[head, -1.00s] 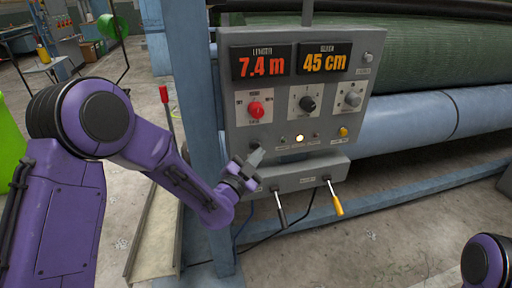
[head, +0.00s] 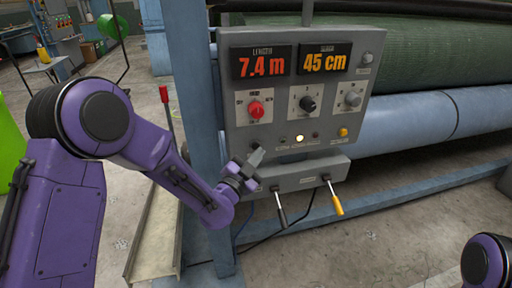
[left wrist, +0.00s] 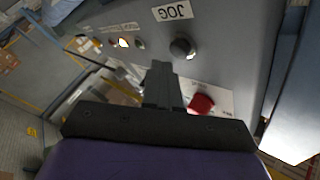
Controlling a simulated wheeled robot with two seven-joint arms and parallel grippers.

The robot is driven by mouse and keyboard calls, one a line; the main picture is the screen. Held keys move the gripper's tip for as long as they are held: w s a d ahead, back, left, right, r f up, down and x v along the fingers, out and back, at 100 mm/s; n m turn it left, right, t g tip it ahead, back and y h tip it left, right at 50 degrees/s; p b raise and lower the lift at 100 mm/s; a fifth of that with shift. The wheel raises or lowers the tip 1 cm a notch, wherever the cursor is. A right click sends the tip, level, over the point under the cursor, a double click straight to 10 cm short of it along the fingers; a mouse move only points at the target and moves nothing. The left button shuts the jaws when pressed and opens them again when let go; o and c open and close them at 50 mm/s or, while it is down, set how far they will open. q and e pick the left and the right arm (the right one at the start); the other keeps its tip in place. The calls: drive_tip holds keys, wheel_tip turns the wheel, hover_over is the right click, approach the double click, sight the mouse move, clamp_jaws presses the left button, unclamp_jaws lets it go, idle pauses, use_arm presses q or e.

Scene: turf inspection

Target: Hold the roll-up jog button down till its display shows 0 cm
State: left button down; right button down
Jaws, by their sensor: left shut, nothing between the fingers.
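The grey control panel (head: 280,115) stands ahead of me. Its right display (head: 325,60) reads 45 cm in orange. Its left display (head: 261,62) reads 7.4 m in red. My left gripper (head: 256,157) is shut and empty, at the panel's lower left edge. In the left wrist view its closed fingers (left wrist: 161,82) point at the panel face. A red button (left wrist: 202,104) lies beside the fingers. I cannot tell whether the fingers touch either button. My right gripper is out of view.
A red knob (head: 256,109) and a black knob (head: 308,103) sit on the panel, above a lit white lamp (head: 300,139). A blue post (head: 190,80) stands left; green turf (head: 440,65) lies behind.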

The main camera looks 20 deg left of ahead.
use_arm(q)
drive_tip(key=shift+w+a, duration=0.1)
drive_tip(key=shift+w, duration=0.05)
drive_tip(key=shift+w+a, duration=0.15)
drive_tip(key=shift+w, duration=0.1)
drive_tip(key=shift+w+a, duration=0.3)
drive_tip(key=shift+w, duration=0.1)
idle(7.2)
